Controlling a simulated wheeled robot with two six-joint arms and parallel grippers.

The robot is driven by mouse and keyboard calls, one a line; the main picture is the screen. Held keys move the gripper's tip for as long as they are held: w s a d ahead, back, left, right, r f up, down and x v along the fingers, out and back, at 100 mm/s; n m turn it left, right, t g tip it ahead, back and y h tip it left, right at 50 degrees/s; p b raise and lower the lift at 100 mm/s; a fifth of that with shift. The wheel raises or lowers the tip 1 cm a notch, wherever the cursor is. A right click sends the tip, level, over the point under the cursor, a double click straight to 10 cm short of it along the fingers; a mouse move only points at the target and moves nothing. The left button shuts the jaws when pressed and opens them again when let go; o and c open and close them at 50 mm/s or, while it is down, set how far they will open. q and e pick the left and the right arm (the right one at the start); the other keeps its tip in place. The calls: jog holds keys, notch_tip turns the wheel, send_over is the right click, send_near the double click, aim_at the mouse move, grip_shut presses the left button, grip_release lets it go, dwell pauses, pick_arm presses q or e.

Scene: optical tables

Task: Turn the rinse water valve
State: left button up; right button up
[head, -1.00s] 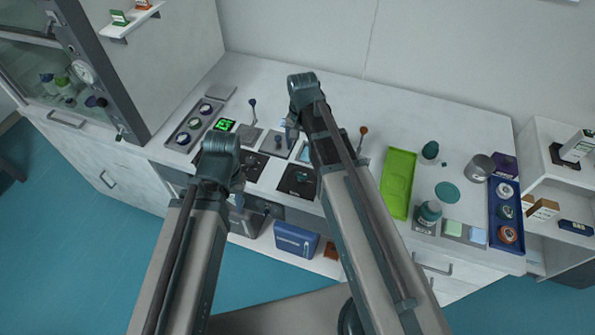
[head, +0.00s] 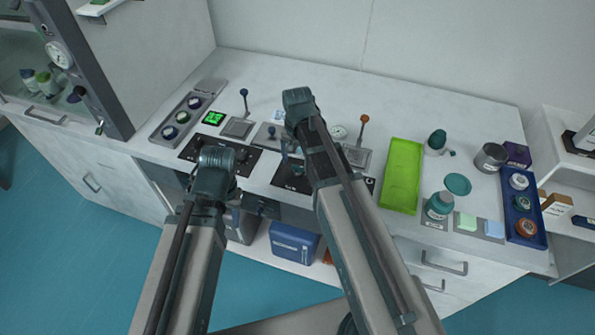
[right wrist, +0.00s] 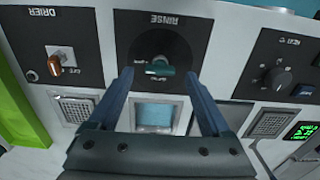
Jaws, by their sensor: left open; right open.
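The rinse water valve is a teal handle (right wrist: 160,71) on a black round dial, on a dark panel labelled RINSE (right wrist: 183,35) in the right wrist view. The handle lies roughly crosswise there. My right gripper (right wrist: 160,76) is open, with one finger on each side of the handle and a gap to each; I cannot tell whether the fingertips reach its depth. In the head view the rinse panel (head: 285,182) is partly hidden under my right arm. My left gripper (head: 212,168) is open near the front edge at the left panel, its fingers mostly hidden by its wrist.
A drier panel with an orange knob (right wrist: 55,66) and a heat panel with a black knob (right wrist: 278,78) flank the rinse panel. Two levers, blue-tipped (head: 244,94) and orange-tipped (head: 364,119), stand behind. A green tray (head: 402,176) lies to the right.

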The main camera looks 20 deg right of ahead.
aim_at(297, 168)
notch_tip(297, 168, down, 2)
jog(key=shift+f+b, duration=0.1)
jog(key=shift+b, duration=0.5)
pick_arm(q)
notch_tip(297, 168, down, 2)
jog(key=shift+f, duration=0.1)
pick_arm(e)
grip_shut()
